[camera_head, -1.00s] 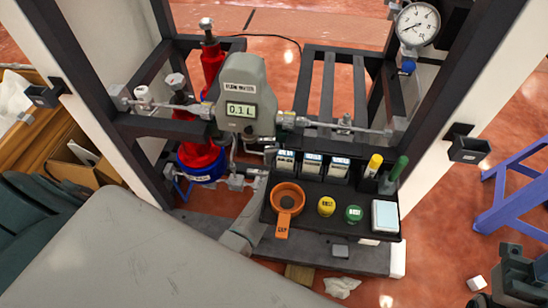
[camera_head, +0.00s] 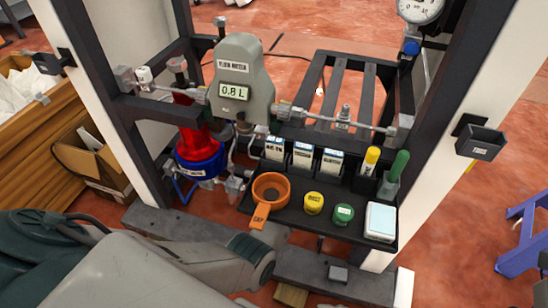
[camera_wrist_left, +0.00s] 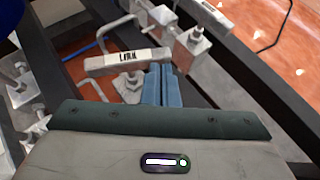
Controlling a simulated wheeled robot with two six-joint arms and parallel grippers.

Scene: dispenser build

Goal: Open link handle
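The link handle (camera_wrist_left: 127,62), a pale bar labelled LINK, lies nearly level in the left wrist view, with metal fittings around it. My left gripper (camera_wrist_left: 161,72) has its two blue fingers side by side with no clear gap, at the right end of the handle. I cannot tell whether they touch it; the handle does not visibly sit between them. In the head view my left arm comes in from the lower left, and its gripper is hidden below the black tray (camera_head: 345,228). I cannot make out the handle there. My right gripper is not in view.
A grey flow meter (camera_head: 240,80) reads 0.8 L. The tray holds an orange cup (camera_head: 270,190), yellow (camera_head: 314,203) and green (camera_head: 343,215) jars, and labelled boxes. A red and blue vessel (camera_head: 200,155) stands left. Dark frame posts flank the space.

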